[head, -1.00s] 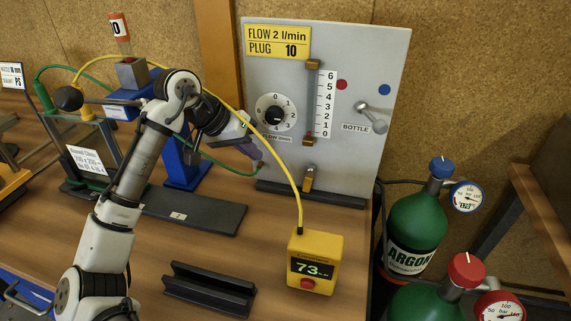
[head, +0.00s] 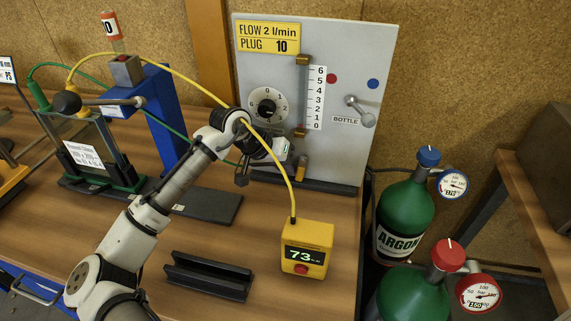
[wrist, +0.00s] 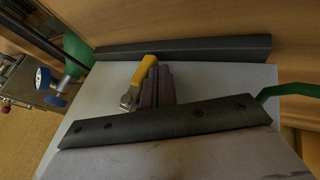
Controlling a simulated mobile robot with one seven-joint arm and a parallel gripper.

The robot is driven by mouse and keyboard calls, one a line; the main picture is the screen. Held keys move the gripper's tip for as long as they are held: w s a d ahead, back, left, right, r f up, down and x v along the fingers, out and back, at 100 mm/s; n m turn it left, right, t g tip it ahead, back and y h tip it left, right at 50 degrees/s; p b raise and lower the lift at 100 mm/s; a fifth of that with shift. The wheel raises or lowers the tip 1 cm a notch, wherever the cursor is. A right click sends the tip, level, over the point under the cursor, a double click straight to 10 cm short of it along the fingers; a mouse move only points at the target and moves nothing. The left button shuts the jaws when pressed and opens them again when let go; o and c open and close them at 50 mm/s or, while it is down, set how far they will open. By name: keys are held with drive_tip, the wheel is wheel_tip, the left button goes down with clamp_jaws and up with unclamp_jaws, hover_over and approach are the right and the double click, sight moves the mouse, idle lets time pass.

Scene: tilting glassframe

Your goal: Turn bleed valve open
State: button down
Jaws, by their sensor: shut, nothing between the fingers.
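The bleed valve is taken to be the small yellow lever (head: 301,169) low on the grey panel, below the flow tube. It looks roughly upright in the head view, partly hidden by my wrist. In the wrist view the yellow lever (wrist: 146,67) lies beside a metal valve body (wrist: 129,96). My gripper (wrist: 157,72) is shut and empty, its dark fingers right beside the lever. I cannot tell whether they touch it. In the head view the fingertips are largely hidden behind my wrist.
The grey panel (head: 350,60) carries a dial (head: 264,105), a flow tube and a bottle lever (head: 362,110). Its dark base bar (wrist: 190,49) lies close to the fingers. A yellow meter (head: 307,250) with a yellow hose stands in front. Green bottles (head: 405,210) stand at the right.

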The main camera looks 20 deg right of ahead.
idle(0.3)
drive_tip(key=shift+s+d+f+h, duration=0.15)
drive_tip(key=shift+s+d+h, duration=0.2)
drive_tip(key=shift+d+h, duration=0.1)
drive_tip(key=shift+s+d+f, duration=0.1)
drive_tip(key=shift+s+f, duration=0.05)
idle(0.4)
